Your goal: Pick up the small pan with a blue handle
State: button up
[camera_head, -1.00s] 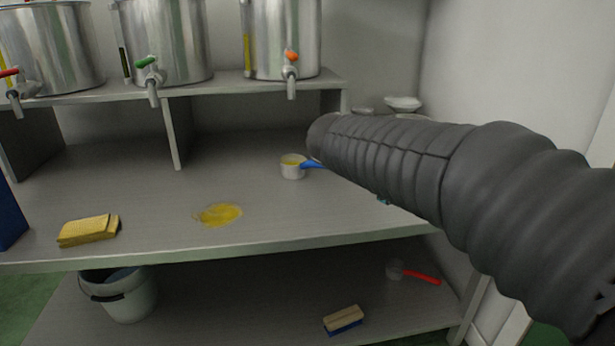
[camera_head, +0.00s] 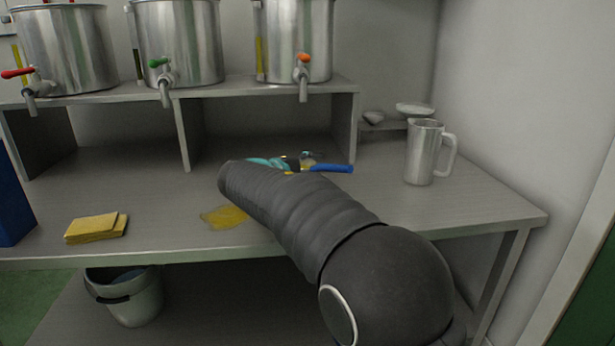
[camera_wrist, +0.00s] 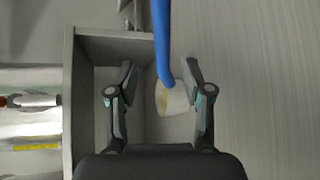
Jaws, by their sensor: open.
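The small pan's blue handle (camera_head: 330,168) shows on the tabletop in the head view, pointing right. Most of its cup is hidden there by my arm and gripper. In the wrist view the white cup of the small pan (camera_wrist: 177,101), with some yellow at its rim, lies between my fingers, closer to the right finger. Its blue handle (camera_wrist: 162,40) runs up past the fingertips. My gripper (camera_wrist: 160,78) is open around the cup; I cannot tell whether a finger touches it. In the head view my gripper (camera_head: 283,163) shows partly, with teal pads, beside the handle.
Steel tanks (camera_head: 180,42) with taps stand on a raised shelf (camera_head: 225,90) behind. A metal jug (camera_head: 424,155) stands at right, with a scale (camera_head: 385,126) behind it. A yellow puddle (camera_head: 222,217) and yellow cloth (camera_head: 96,228) lie front left. A bucket (camera_head: 134,297) is below.

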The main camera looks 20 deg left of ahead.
aim_at(327, 168)
jog(key=shift+a+f+x, duration=0.1)
jog(key=shift+f+x, duration=0.05)
jog(key=shift+x, duration=1.7)
jog(key=shift+a+f+x, duration=0.1)
jog(key=shift+a+x, duration=0.05)
jog(key=shift+x, duration=1.7)
grip_shut()
